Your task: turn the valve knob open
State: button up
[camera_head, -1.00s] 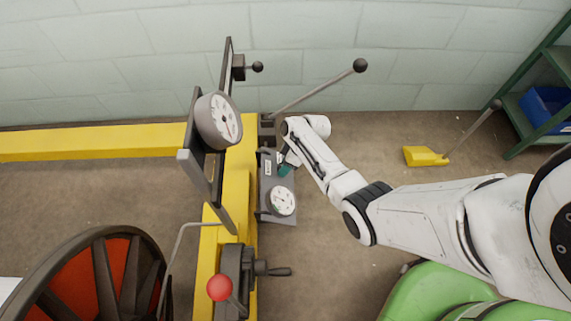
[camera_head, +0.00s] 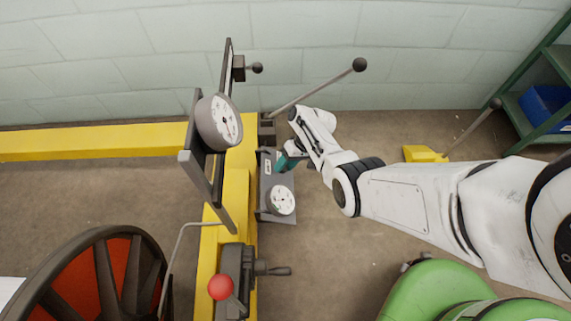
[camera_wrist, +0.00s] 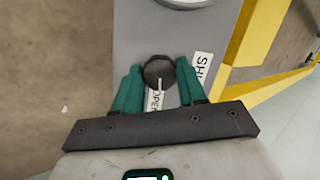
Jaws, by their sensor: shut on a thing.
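The valve knob (camera_wrist: 159,71) is dark and round and stands on the grey panel (camera_wrist: 140,40). In the wrist view it sits between the two teal fingers of my gripper (camera_wrist: 158,80), which are shut on it. A white mark on the knob's lower side points down towards the white OPEN label (camera_wrist: 153,99). A second label, reading "SH" with the rest hidden, lies right of the right finger (camera_wrist: 201,68). In the head view my gripper (camera_head: 284,161) reaches the panel (camera_head: 280,217) from the right; the knob is hidden there.
A white dial gauge (camera_head: 281,200) is on the same panel. A yellow frame (camera_head: 237,180) stands to its left, with a larger gauge (camera_head: 219,121) above. A long ball-ended lever (camera_head: 325,85) slants above my wrist. A red-ball lever (camera_head: 220,287) is lower left.

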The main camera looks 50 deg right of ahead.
jog(key=shift+m, duration=0.7)
jog(key=o, duration=1.1)
jog(key=shift+c, duration=0.2)
jog(key=p+v, duration=0.4)
jog(key=v, duration=0.6)
jog(key=shift+s+d+r+p, duration=0.2)
jog(key=shift+d+p, duration=0.15)
jog(key=shift+p, duration=0.05)
